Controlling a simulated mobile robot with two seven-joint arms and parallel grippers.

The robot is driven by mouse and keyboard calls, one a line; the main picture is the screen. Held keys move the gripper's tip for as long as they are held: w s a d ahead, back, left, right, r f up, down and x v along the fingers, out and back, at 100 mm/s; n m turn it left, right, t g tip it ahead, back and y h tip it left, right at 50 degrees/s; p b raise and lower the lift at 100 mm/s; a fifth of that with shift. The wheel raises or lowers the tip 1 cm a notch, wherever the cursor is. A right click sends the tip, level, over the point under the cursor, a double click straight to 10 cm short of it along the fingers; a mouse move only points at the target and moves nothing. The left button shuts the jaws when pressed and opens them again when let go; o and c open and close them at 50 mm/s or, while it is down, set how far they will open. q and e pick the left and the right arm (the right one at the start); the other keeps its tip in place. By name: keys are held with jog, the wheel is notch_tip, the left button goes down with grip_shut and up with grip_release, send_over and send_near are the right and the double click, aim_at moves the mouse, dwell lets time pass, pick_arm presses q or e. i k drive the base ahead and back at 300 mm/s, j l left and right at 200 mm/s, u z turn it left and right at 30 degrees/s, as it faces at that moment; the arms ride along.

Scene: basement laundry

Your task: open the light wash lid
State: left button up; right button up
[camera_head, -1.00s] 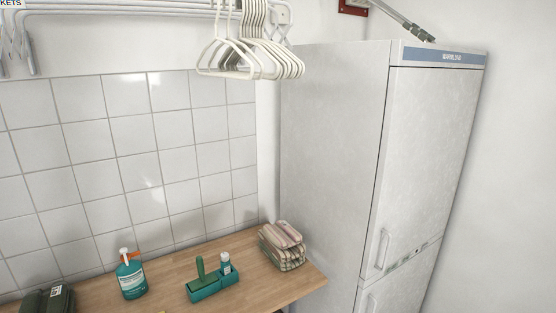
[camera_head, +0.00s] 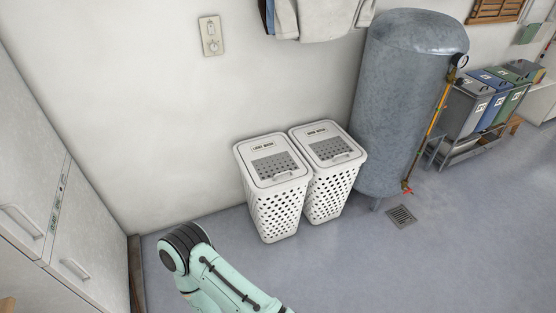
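The light wash hamper (camera_head: 276,212) is a white perforated basket on the floor against the wall, in the middle of the head view. Its lid (camera_head: 270,160) lies shut on top, with a "LIGHT WASH" label at the back and a small handle at the front edge. A similar white hamper (camera_head: 330,192) with its own shut lid, labelled as another wash, stands close beside it on the right. One of my arms shows at the bottom, in front of and below the hampers. Neither gripper is in the picture.
A large grey tank (camera_head: 405,100) stands right of the hampers, with a yellow pipe and a floor drain (camera_head: 401,216) nearby. A white fridge (camera_head: 85,235) is at the left. Several bins (camera_head: 465,108) stand on a rack at the far right. Floor before the hampers is clear.

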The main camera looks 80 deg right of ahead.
aim_at(270, 161)
jog(key=z, duration=2.55)
jog(key=i+j, duration=0.3)
jog(key=i, duration=0.25)
